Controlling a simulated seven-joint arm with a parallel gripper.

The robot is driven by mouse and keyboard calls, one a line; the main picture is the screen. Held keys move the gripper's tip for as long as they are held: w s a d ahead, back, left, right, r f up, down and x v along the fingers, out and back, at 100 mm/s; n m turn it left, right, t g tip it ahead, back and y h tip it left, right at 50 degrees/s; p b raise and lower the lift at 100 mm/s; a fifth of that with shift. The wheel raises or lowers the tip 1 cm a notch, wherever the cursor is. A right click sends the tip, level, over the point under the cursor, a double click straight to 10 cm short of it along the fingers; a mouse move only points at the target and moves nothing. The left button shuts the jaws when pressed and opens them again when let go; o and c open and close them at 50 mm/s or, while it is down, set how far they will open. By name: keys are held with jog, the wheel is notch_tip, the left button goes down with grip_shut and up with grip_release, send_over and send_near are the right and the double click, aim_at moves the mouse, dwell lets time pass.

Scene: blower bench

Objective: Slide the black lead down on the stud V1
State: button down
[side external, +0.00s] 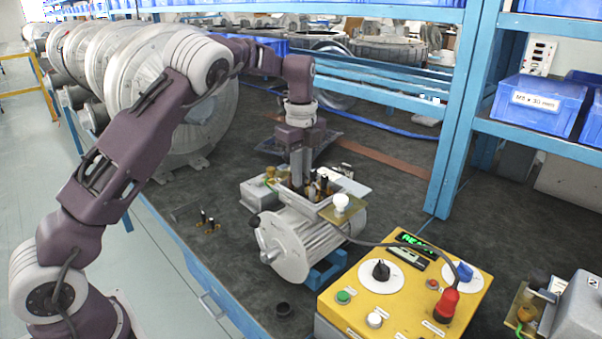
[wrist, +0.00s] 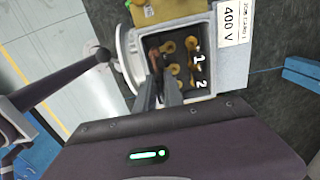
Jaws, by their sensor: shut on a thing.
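The grey motor (side external: 305,248) lies on the bench with its terminal box open on top; the box's grey rim shows in the wrist view (wrist: 213,60). Inside are several brass studs (wrist: 169,46), with white figures 1 and 2 beside them. My gripper (side external: 297,184) points straight down into the box. In the wrist view its fingers (wrist: 159,82) reach in at the left side of the box, beside the studs. They are shut on the black lead, which is mostly hidden between and behind them. Whether the lead touches stud V1 cannot be told.
A yellow control box (side external: 385,297) with knobs and a green display stands at the right front. A white knob on a brass-coloured plate (side external: 343,210) sits at the box's near side. A blue shelf post (side external: 452,130) rises behind.

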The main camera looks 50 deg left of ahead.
jog(key=shift+f, duration=0.4)
dwell(0.3)
jog(key=c, duration=1.4)
grip_release()
jog(key=shift+o, duration=0.2)
jog(key=shift+r, duration=0.1)
notch_tip(320, 180, up, 7)
jog(key=shift+f, duration=0.1)
